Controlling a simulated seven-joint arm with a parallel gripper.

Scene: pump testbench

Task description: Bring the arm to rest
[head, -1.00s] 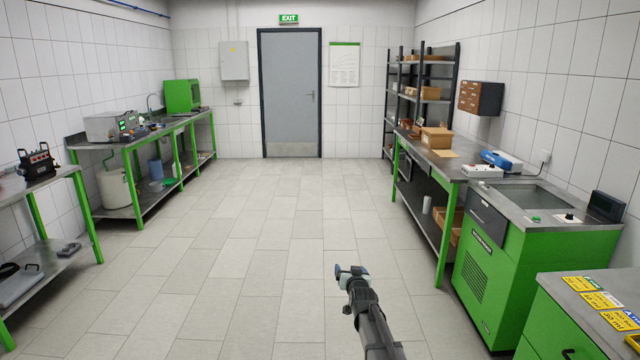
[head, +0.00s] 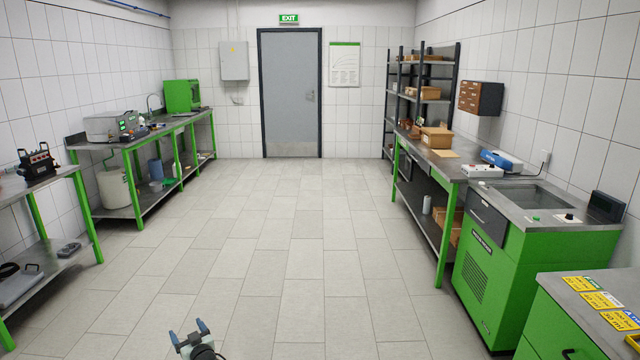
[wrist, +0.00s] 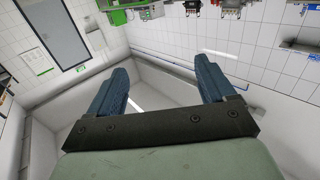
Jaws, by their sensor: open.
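My gripper (head: 189,334) shows at the bottom of the head view, left of centre, above the tiled floor. Its two blue fingers stand apart with nothing between them. Most of my arm is below the picture edge. In the wrist view my gripper (wrist: 168,85) is open and empty, its fingers toward the upper walls and ceiling. That view is tilted, with the door (wrist: 52,33) at its upper left. My gripper touches nothing that I can see.
The aisle floor (head: 280,230) is clear up to the grey door (head: 290,92). Green-legged benches (head: 130,147) line the left wall. On the right stand a workbench (head: 440,170), a green testbench (head: 490,280) with a sunken top, and a green cabinet (head: 560,320) with yellow signs.

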